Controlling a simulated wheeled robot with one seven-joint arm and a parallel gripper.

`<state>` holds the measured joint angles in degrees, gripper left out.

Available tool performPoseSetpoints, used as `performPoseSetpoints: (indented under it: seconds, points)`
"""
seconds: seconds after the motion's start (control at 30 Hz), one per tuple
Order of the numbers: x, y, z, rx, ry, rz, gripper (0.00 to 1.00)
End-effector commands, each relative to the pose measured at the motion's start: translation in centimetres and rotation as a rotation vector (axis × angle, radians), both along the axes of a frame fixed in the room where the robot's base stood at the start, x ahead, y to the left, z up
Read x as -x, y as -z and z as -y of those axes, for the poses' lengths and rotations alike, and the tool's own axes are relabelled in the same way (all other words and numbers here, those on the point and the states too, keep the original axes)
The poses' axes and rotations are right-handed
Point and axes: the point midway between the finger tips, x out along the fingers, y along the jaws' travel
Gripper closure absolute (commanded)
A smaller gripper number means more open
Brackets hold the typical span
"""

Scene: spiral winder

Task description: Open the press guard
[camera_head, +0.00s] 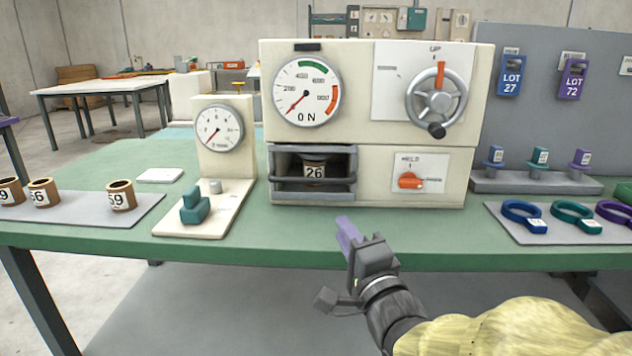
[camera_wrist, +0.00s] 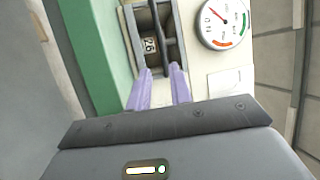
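The press (camera_head: 360,120) is a cream machine on the green bench. Its press guard (camera_head: 313,182) is a dark frame with horizontal bars across the low opening at the left. The guard appears closed. A brown spool labelled 26 (camera_head: 314,170) sits behind the bars. My gripper (camera_head: 344,226) is in front of the press, below and right of the guard. In the wrist view my gripper (camera_wrist: 160,72) has two purple fingers with a gap between them and nothing held. The guard (camera_wrist: 168,40) lies just beyond the fingertips there; I cannot tell whether they touch it.
A gauge stand with a teal block (camera_head: 196,205) stands left of the press, and spools (camera_head: 121,195) lie on a grey mat farther left. A handwheel (camera_head: 436,98) and an orange switch (camera_head: 410,180) are on the press front. Coloured rings (camera_head: 524,215) lie at the right.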

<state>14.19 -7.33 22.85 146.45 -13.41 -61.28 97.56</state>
Motion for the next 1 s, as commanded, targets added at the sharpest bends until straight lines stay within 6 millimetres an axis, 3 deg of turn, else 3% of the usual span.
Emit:
performPoseSetpoints:
  seconds: [0.4,1.0]
  points:
    - [-2.6,-0.8,-1.0,0.000,0.000,-0.005,0.79]
    - [-4.7,-1.4,-1.8,-0.002,-0.004,-0.003,0.79]
